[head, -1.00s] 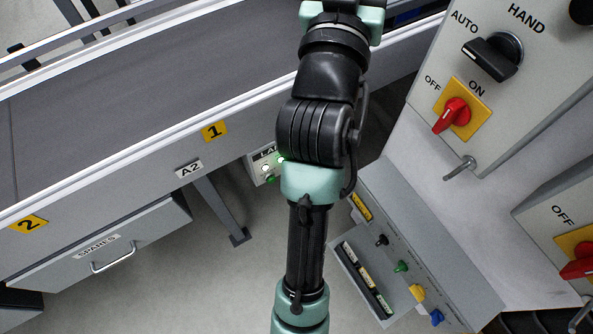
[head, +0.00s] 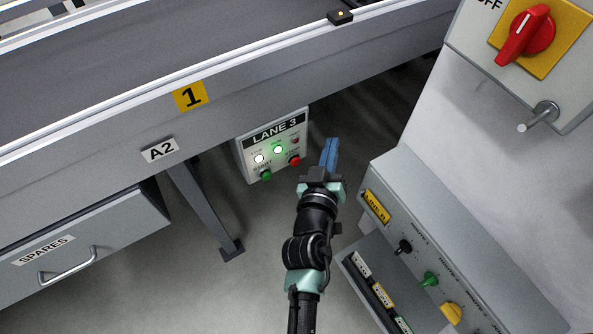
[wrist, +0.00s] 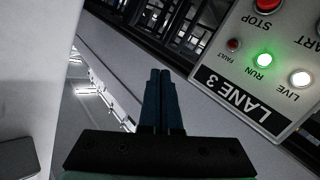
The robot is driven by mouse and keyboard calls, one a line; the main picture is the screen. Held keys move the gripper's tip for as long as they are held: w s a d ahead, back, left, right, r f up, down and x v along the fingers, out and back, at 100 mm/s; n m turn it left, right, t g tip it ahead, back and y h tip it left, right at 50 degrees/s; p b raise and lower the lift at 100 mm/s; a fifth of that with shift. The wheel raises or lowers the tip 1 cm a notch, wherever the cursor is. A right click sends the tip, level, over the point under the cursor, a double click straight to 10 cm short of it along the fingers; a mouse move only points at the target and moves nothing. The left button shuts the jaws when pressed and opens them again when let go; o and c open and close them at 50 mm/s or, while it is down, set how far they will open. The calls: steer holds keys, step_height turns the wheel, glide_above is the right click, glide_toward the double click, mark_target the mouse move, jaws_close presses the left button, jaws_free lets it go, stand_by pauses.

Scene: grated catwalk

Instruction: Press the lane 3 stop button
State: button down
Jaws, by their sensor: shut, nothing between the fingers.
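The LANE 3 panel (head: 272,146) is a grey box under the conveyor's side. It carries a red stop button (head: 294,159) at lower right, a green start button (head: 265,175) at lower left, and lit white and green lamps. In the wrist view the panel is upside down at upper right, with the red STOP button (wrist: 268,5) cut by the top edge. The RUN lamp (wrist: 264,60) glows green; the FAULT lamp (wrist: 233,44) is dull red. My gripper (head: 331,144) has its blue fingers together, empty, to the right of the panel and apart from the stop button.
The conveyor (head: 240,75) runs above the panel. A cabinet with a red switch (head: 525,36) is at upper right. A SPARES drawer (head: 90,240) is at left. Floor shows between.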

mark_target(296, 162)
steer(key=s+f+n+g+b, duration=0.1)
steer(key=s+f+b, duration=0.3)
steer(key=f, duration=1.1)
steer(key=shift+s+a+f+g+y, duration=0.2)
steer(key=shift+s+a+g+y, duration=0.1)
steer(key=shift+s+g+y, duration=0.1)
steer(key=w+a+b, duration=0.3)
steer(key=w+a, duration=0.2)
steer(key=w, duration=0.2)
steer(key=shift+w+a, duration=0.15)
stand_by(1.1)
steer(key=shift+w+a+b, duration=0.2)
steer(key=shift+w+b, duration=0.1)
steer(key=shift+b, duration=0.25)
